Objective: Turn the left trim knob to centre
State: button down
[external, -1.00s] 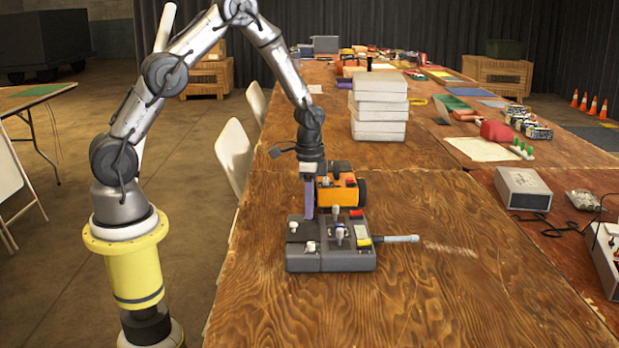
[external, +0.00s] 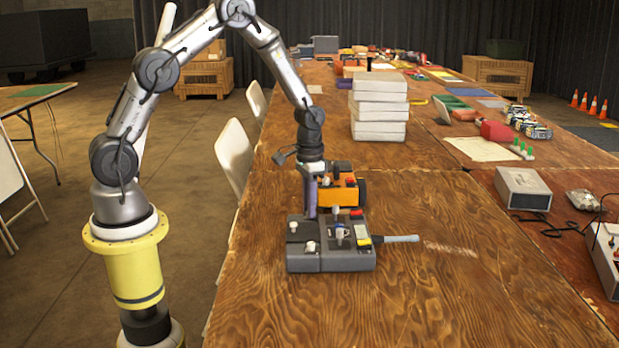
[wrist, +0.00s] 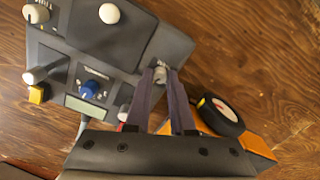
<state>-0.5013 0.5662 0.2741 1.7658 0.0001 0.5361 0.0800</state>
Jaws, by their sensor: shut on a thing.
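The grey control box (external: 330,262) lies on the wooden table, with knobs, sticks and coloured buttons on top. My gripper (external: 311,215) points down at the box's far edge in the external view. In the wrist view my gripper (wrist: 162,80) has its two purple-grey fingers on either side of a light grey knob (wrist: 160,74), shut on it. The fingers hide much of this knob, and its pointer direction cannot be read.
An orange device (external: 340,195) with a black roll (wrist: 221,115) stands close behind the box. A rod with a pale handle (external: 400,238) sticks out to the right. White stacked boxes (external: 380,115) stand farther back. The table front is clear.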

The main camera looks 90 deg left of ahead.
jog(key=shift+n, duration=1.9)
jog(key=c, duration=1.1)
grip_release()
jog(key=shift+o, duration=0.2)
notch_tip(320, 180, up, 14)
jog(key=shift+d, duration=0.1)
